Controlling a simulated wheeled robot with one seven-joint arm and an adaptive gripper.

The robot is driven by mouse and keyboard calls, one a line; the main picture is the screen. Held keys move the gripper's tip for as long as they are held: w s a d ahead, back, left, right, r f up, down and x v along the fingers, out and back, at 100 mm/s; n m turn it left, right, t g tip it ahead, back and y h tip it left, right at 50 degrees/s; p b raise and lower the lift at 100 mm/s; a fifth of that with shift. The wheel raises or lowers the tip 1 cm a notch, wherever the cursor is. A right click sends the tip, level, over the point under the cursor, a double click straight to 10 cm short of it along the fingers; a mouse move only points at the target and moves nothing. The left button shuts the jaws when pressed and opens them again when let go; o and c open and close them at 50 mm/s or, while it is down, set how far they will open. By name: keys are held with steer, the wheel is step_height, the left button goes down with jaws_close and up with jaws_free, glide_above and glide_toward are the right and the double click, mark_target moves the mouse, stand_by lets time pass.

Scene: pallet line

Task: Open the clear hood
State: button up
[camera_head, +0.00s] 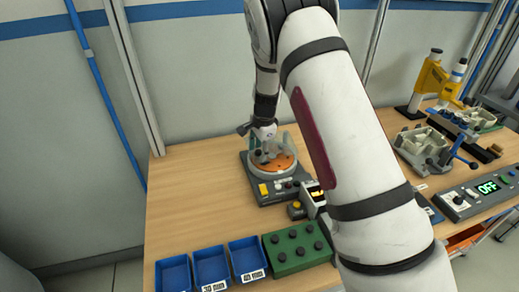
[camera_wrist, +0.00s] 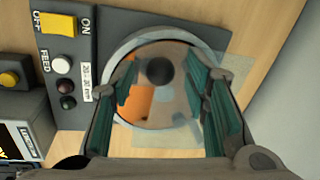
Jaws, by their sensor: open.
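The clear hood (camera_head: 285,146) is a see-through dome over an orange round part on a dark grey machine base (camera_head: 261,188). It looks down over that part. In the wrist view a dark round knob (camera_wrist: 160,70) shows between my fingers, inside the pale ring (camera_wrist: 118,53) around the orange part (camera_wrist: 138,100). My gripper (camera_head: 264,134) points down just above the hood; in the wrist view its green-padded fingers (camera_wrist: 170,88) are apart, one on each side of the knob. I cannot tell whether they touch the hood.
The machine's panel has a yellow ON/OFF switch (camera_wrist: 57,23) and a white FEED button (camera_wrist: 61,64). A small display unit (camera_head: 314,199) stands to its right. Blue bins (camera_head: 211,268) and a green block (camera_head: 297,249) stand in front. Bare wooden table lies left of the machine.

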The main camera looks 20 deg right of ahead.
jaws_close()
steer(key=shift+s+d+n, duration=0.3)
steer(key=shift+s+d, duration=0.1)
steer(key=shift+d, duration=0.05)
steer(key=s+d+n+y+b, duration=0.1)
steer(key=s+d+n, duration=0.1)
steer(key=d+n, duration=0.4)
steer(key=s+d+n+g+b, duration=0.1)
steer(key=d+n, duration=0.5)
steer(key=d, duration=0.7)
steer(key=shift+s+n+g+y+b, duration=0.35)
steer(key=shift+s+b, duration=0.35)
steer(key=shift+s, duration=0.5)
steer(key=shift+d, duration=0.1)
